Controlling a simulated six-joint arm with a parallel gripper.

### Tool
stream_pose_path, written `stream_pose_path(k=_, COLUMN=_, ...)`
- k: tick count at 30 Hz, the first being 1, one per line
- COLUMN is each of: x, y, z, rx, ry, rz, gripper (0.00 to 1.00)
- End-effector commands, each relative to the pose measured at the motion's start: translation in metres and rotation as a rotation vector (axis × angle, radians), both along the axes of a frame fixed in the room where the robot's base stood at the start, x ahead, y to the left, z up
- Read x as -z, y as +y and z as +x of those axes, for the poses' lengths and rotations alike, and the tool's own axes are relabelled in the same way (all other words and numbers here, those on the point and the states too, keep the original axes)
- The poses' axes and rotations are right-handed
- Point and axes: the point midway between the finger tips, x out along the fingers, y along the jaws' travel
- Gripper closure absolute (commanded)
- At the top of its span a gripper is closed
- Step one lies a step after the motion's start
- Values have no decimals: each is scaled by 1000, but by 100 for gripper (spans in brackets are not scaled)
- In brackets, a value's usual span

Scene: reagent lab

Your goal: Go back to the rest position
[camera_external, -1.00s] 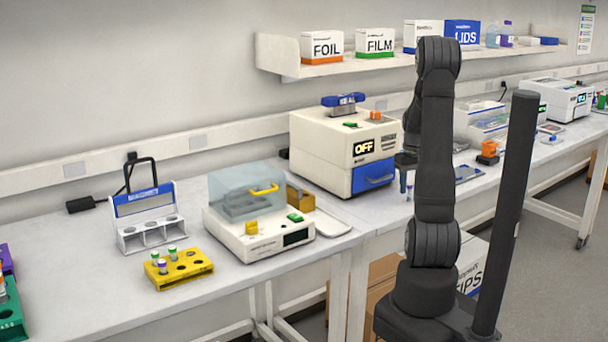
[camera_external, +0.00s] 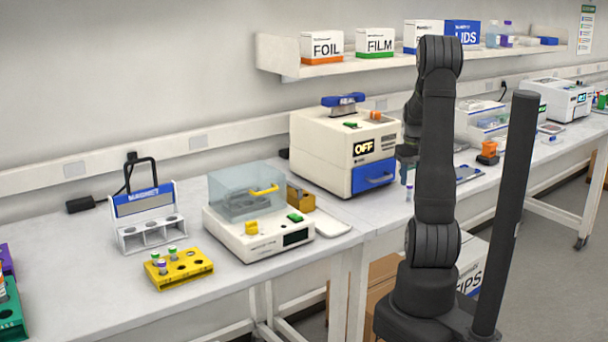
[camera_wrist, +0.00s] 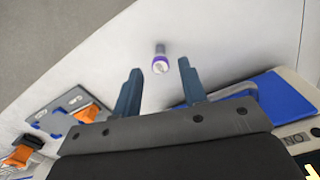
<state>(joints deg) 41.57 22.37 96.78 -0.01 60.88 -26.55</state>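My gripper shows in the wrist view (camera_wrist: 160,88) with its two blue-grey fingers spread apart and nothing between them. In the external view, my gripper is mostly hidden behind my arm, in front of the right side of the OFF machine. A tube with a purple cap (camera_wrist: 160,62) stands on the white bench beyond the fingertips in the wrist view, apart from both fingers. It also shows in the external view (camera_external: 409,193), at the bench's front edge below my gripper.
The white machine reading OFF (camera_external: 340,150), with a blue front panel, stands close to my gripper's left. A clear-lidded device (camera_external: 258,235) and a yellow tube rack (camera_external: 180,272) are further left. A shelf with boxes (camera_external: 290,62) runs along the wall above. A flat plate with orange pieces (camera_wrist: 62,112) lies nearby.

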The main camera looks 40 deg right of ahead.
Motion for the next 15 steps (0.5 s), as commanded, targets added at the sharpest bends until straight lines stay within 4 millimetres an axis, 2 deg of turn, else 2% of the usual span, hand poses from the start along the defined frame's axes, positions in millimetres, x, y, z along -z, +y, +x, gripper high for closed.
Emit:
stream_pose_path(k=1, x=12, y=0, z=-1, rx=0, ry=3, rz=3, gripper=61)
stream_pose_path(k=5, x=38, y=1, z=-1, rx=0, ry=4, rz=3, gripper=61)
stream_pose_path(k=6, x=22, y=-1, z=1, rx=0, ry=-4, rz=-4, gripper=61)
stream_pose_path(k=11, x=-12, y=0, z=1, rx=0, ry=-4, rz=-3, gripper=61)
stream_pose_path(k=15, x=-26, y=-9, z=-24, rx=5, ry=-2, rz=-1, gripper=61)
